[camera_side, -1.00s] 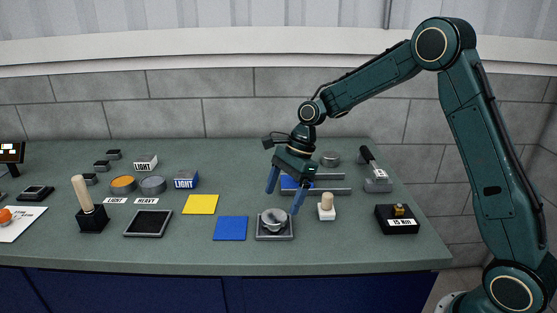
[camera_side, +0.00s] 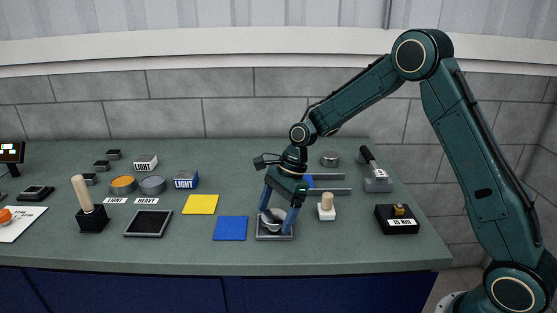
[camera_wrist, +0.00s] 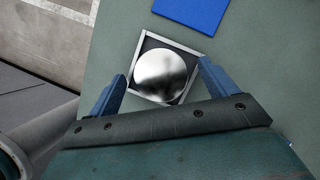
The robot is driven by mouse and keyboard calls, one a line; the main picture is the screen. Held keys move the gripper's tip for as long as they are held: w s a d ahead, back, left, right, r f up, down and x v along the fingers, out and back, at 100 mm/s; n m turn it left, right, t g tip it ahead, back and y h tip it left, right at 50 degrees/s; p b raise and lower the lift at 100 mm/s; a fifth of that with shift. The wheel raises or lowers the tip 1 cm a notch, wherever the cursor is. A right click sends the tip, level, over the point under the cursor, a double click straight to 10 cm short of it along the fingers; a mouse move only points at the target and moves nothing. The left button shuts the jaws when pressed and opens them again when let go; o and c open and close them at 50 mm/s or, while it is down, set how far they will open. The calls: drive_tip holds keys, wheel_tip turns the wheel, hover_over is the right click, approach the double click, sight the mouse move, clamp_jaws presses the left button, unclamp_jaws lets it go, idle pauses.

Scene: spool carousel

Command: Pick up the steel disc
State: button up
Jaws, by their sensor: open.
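The steel disc (camera_wrist: 160,76) is round, shiny and silver. It lies in a square grey-rimmed tray (camera_wrist: 146,36) with a dark floor. In the side view the tray (camera_side: 260,238) stands near the table's front edge, and the disc in it is partly hidden by my fingers. My gripper (camera_side: 275,219) is open and low over the tray, pointing down. In the wrist view its two blue fingers stand on either side of the disc, at the tray's left and right edges. I cannot tell whether they touch anything.
A blue square (camera_side: 231,228) lies just left of the tray, with a yellow square (camera_side: 201,204) behind it. A black box (camera_side: 401,219) is farther right. Grey rails (camera_side: 330,191) lie behind.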

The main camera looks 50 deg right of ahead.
sight(275, 215)
drive_tip(key=shift+r, duration=0.1)
drive_tip(key=c, duration=1.6)
drive_tip(key=shift+o, duration=0.2)
wheel_tip(275, 215, up, 10)
